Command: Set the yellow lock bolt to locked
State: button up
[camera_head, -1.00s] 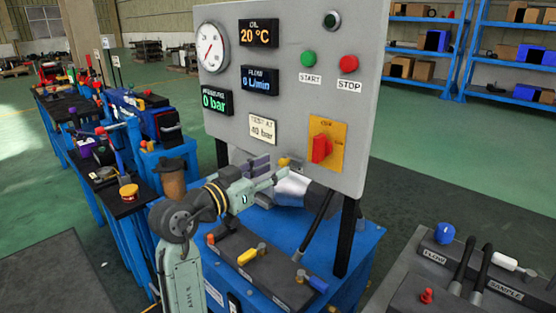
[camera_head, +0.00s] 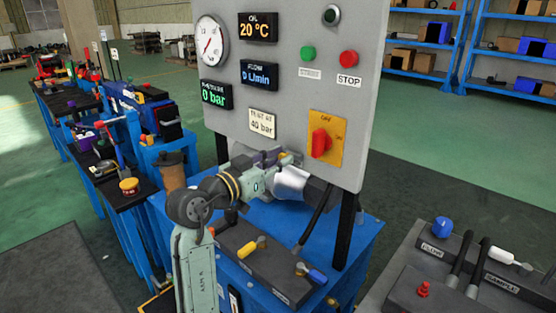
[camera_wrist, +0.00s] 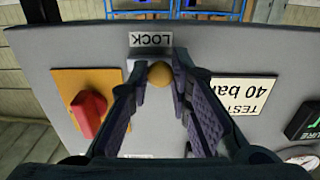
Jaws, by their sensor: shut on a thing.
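The yellow lock bolt shows as a round yellow knob (camera_wrist: 160,75) in the wrist view, just below a white LOCK label (camera_wrist: 151,40) that appears upside down. A pale bracket shows behind the knob. My gripper (camera_wrist: 158,70) has one finger on each side of the knob and is shut on it. In the head view my gripper (camera_head: 275,159) is at the lower edge of the grey panel (camera_head: 284,100). There the fingers and arm mostly hide the bolt. I cannot tell how far the bolt is slid.
A red rotary switch (camera_head: 320,142) on a yellow plate sits on the panel to the right.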

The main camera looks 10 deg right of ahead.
aim_at(309, 159)
grip_shut()
jog(key=shift+s+d, duration=0.7)
jog(key=shift+s, duration=0.35)
jog(key=shift+s+d, duration=0.65)
jog(key=shift+s, duration=0.35)
jog(key=o, duration=0.7)
grip_release()
jog(key=shift+a, duration=0.1)
jog(key=v, duration=1.2)
